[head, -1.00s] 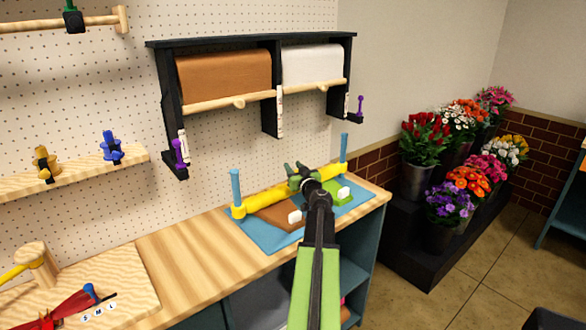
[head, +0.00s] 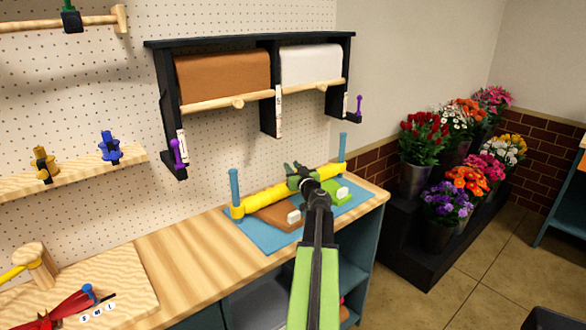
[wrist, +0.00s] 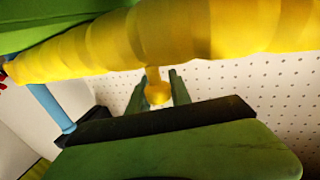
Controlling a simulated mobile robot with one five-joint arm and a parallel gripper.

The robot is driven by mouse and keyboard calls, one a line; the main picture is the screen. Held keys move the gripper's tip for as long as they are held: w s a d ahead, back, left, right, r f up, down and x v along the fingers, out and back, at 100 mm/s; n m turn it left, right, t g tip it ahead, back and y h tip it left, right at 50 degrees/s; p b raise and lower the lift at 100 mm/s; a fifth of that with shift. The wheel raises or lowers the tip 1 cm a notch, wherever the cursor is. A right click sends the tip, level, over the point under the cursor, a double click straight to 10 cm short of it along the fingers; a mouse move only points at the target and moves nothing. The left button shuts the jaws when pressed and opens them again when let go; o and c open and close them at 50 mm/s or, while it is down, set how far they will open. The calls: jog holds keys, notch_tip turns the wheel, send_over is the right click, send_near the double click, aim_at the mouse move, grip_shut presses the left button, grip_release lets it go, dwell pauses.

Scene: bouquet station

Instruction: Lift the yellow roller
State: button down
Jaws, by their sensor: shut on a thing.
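The yellow roller (head: 259,200) lies level across the blue mat on the bench, between two upright blue posts (head: 235,188) (head: 342,148). My gripper (head: 297,172) is at the roller's middle and hides part of it. In the wrist view the roller (wrist: 205,35) crosses the top of the picture. A small yellow knob (wrist: 158,92) projects from it between the green fingers of my gripper (wrist: 159,90), which is shut on it. I cannot see a clear gap between the roller and what is under it.
On the blue mat (head: 262,237) lie a brown piece (head: 272,217) and a green piece (head: 333,197), each with a white block. A dark rack (head: 265,42) with paper rolls hangs above. Flower buckets (head: 417,180) stand at right.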

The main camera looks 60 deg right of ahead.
dwell(0.5)
notch_tip(320, 180, up, 11)
jog(key=p, duration=1)
jog(key=shift+f+p, duration=0.2)
jog(key=shift+p, duration=0.15)
jog(key=shift+d, duration=0.1)
jog(key=c, duration=1.2)
grip_release()
jog(key=shift+o, duration=0.2)
jog(key=shift+a, duration=0.2)
